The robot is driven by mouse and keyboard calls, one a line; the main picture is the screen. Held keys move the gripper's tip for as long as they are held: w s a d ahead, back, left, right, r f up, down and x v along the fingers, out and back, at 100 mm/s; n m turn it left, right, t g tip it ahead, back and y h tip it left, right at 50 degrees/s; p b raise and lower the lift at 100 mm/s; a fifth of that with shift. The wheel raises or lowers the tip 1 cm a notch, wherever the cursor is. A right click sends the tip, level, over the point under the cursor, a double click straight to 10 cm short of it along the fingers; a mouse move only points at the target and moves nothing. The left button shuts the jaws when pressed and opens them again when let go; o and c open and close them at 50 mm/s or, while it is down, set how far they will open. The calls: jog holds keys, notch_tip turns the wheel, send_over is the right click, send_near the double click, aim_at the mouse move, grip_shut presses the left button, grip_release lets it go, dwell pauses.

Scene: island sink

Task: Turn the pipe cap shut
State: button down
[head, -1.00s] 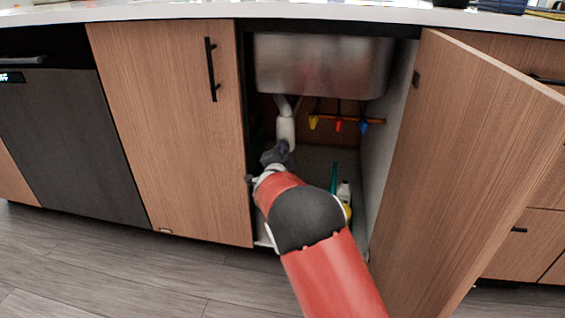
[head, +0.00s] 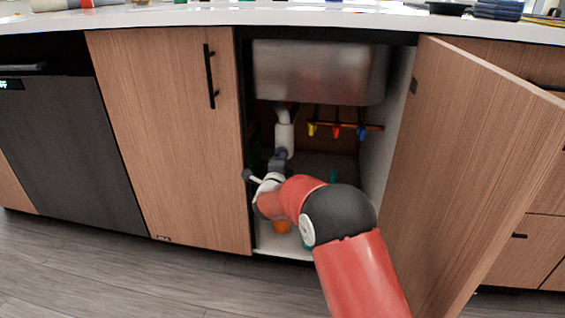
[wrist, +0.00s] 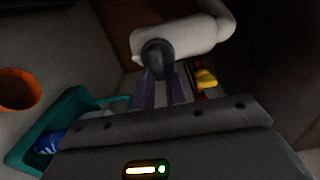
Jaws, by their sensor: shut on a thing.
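The white drain pipe (head: 284,136) hangs under the metal sink inside the open cabinet. The dark grey pipe cap (wrist: 158,57) is at the end of the white pipe (wrist: 195,38) in the wrist view. My gripper (wrist: 160,76) has its two purple-grey fingers shut on the cap. In the head view my gripper (head: 280,157) reaches up to the pipe's lower end, and the cap is hard to make out there. The fingertips meet the cap's lower side in the wrist view. I cannot tell how tightly the cap sits.
The cabinet door (head: 470,170) stands open at the right. The sink basin (head: 320,70) is overhead. Yellow (head: 311,130), red (head: 336,132) and blue (head: 362,133) valves line the back. An orange object (head: 282,227) and a teal caddy (wrist: 35,135) are inside the cabinet.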

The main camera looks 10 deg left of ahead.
dwell(0.4)
jog(key=c, duration=1.4)
grip_release()
jog(key=shift+c, duration=0.2)
jog(key=s, duration=0.7)
jog(key=shift+s+d, duration=0.2)
jog(key=shift+s, duration=0.2)
